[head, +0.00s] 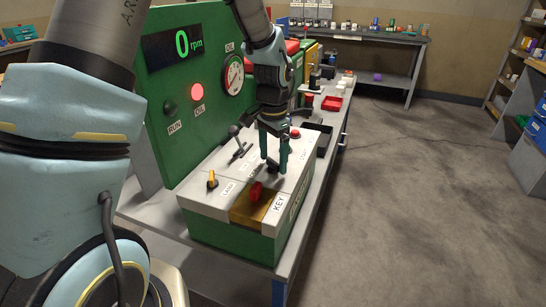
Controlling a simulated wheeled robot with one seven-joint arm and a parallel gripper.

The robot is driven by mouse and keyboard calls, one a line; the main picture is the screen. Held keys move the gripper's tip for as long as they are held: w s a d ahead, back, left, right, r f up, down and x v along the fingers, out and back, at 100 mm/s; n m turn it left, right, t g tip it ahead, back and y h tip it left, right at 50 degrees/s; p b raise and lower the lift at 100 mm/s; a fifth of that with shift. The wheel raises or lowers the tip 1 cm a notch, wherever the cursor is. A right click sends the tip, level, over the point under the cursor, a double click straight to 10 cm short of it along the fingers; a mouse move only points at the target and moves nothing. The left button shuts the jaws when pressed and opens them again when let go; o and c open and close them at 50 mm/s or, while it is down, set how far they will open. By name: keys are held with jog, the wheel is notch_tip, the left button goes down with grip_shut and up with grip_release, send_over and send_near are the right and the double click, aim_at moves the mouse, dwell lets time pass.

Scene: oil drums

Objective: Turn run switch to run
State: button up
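The control box (235,240) has a pale top and a green front, and stands on the bench. My gripper (273,164) points down over the middle of its top, its two teal fingers spread apart. A small dark part shows between and below the fingertips; it may be the run switch, but I cannot tell whether the fingers touch it. Its label is mostly hidden by the gripper. On the green panel (160,105) the display (173,48) reads 0 rpm. The red lamp (197,91) is lit and the RUN lamp (169,107) is dark.
Close to the gripper are a lever (236,134), a red button (295,134), an orange-yellow knob (212,180) and a red knob (256,191) beside the KEY label. A dark tray (322,140) lies behind the box. The floor at right is clear.

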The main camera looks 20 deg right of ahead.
aim_at(273, 161)
jog(key=shift+o, duration=0.2)
jog(key=shift+r, duration=0.15)
notch_tip(273, 161, up, 11)
jog(key=b, duration=0.2)
jog(key=shift+f, duration=0.2)
dwell(0.3)
